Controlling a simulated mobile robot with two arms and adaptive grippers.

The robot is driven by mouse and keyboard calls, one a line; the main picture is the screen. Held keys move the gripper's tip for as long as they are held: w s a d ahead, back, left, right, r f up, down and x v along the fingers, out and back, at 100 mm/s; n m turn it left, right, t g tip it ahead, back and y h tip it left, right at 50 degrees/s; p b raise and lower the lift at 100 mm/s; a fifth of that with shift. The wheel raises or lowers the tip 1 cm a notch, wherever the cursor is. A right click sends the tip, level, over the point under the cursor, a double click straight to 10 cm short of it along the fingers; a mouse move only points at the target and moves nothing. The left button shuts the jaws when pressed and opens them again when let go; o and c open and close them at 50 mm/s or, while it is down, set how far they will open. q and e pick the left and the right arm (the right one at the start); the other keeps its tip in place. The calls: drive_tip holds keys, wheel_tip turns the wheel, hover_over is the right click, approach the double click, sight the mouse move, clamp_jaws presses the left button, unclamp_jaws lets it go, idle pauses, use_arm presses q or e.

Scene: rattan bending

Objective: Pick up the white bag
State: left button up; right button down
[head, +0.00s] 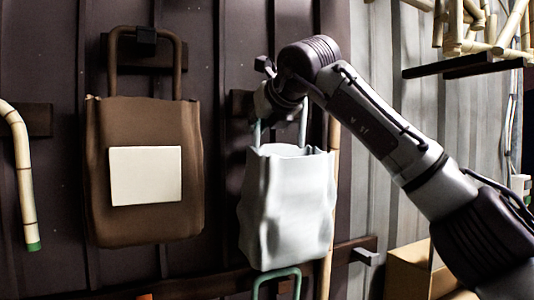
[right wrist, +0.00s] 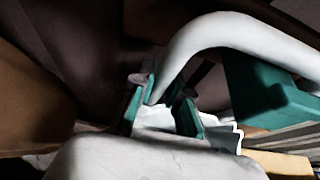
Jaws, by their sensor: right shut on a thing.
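The white bag (head: 288,205) hangs upright against the dark wall in the head view, its open top facing up and its sides creased. My right gripper (head: 278,102) is above it, shut on the bag's handle. The two sides of the handle run down from the gripper to the bag's rim. The gripper hides the top of the handle in the head view. My left gripper is out of view.
A brown bag (head: 145,222) with a blank pale patch hangs on a hook to the left. A bamboo cane (head: 22,170) hangs at the far left. A green handle (head: 276,275) is just below the white bag. A cardboard box (head: 407,273) stands lower right.

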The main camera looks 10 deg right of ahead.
drive_tip(key=shift+s+r, duration=0.1)
drive_tip(key=shift+r, duration=0.5)
wheel_tip(320, 180, up, 6)
drive_tip(key=shift+s+r+p, duration=0.1)
drive_tip(key=shift+s+p, duration=0.05)
drive_tip(key=shift+p, duration=0.3)
drive_tip(key=shift+s+d+f+b, duration=0.1)
drive_tip(key=shift+s+f+b, duration=0.4)
drive_tip(key=shift+b, duration=0.4)
drive_tip(key=s+d+b, duration=0.1)
drive_tip(key=s+b, duration=0.2)
drive_tip(key=s, duration=0.6)
drive_tip(key=s+d+b, duration=0.2)
drive_tip(key=s+b, duration=0.2)
drive_tip(key=s, duration=0.5)
drive_tip(key=shift+d+r+b, duration=0.3)
